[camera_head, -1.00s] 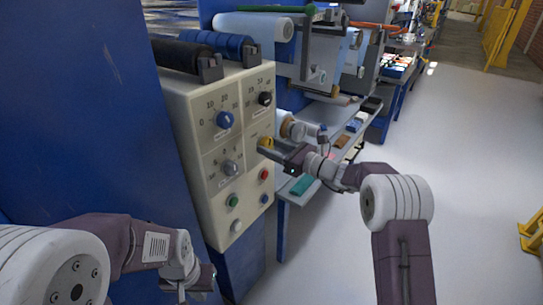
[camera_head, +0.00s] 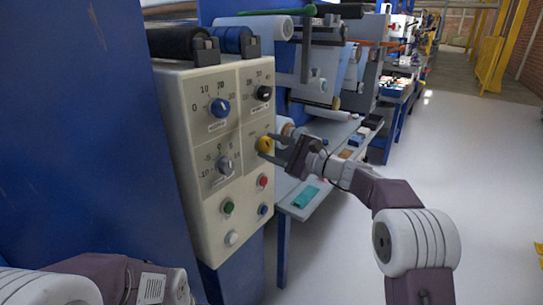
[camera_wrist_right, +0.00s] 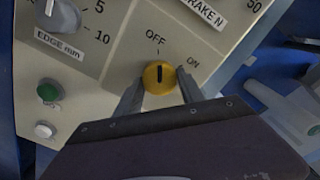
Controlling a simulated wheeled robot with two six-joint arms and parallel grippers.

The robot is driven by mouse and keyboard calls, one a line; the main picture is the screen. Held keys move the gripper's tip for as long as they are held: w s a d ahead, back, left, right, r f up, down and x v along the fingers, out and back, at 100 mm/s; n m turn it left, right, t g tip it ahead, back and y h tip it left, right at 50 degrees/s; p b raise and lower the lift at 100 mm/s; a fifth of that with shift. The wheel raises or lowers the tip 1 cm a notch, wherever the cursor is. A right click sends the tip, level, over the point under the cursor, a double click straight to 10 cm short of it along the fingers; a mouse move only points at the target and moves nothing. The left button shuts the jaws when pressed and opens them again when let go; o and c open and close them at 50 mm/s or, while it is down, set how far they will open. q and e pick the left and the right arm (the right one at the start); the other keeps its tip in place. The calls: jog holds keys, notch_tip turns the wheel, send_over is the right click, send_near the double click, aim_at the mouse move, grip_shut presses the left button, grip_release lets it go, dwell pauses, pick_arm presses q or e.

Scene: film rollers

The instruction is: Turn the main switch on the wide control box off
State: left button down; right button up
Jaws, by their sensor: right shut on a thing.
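The wide control box (camera_head: 190,140) is cream-coloured and stands on the left of the head view. Its main switch is a yellow round knob (camera_head: 265,145) on the right part of the face, also in the wrist view (camera_wrist_right: 160,78). In the wrist view the knob's black mark stands nearly upright, toward the OFF label (camera_wrist_right: 155,36); the ON label (camera_wrist_right: 193,62) is to its right. My right gripper (camera_head: 272,147) is shut on the knob, one finger on each side. My left arm enters at the lower left; its gripper is outside the frame.
On the box are a blue knob (camera_head: 220,107), a black knob (camera_head: 264,93), a grey knob (camera_head: 225,165), and green (camera_head: 228,207) and red (camera_head: 262,181) buttons. A table with a teal block (camera_head: 306,197) stands behind my right gripper.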

jog(key=shift+f+n+b, duration=0.1)
jog(key=shift+n+b, duration=0.2)
dwell(0.4)
jog(key=o, duration=1.4)
jog(key=shift+c, duration=0.2)
jog(key=p+v, duration=0.1)
jog(key=v, duration=0.8)
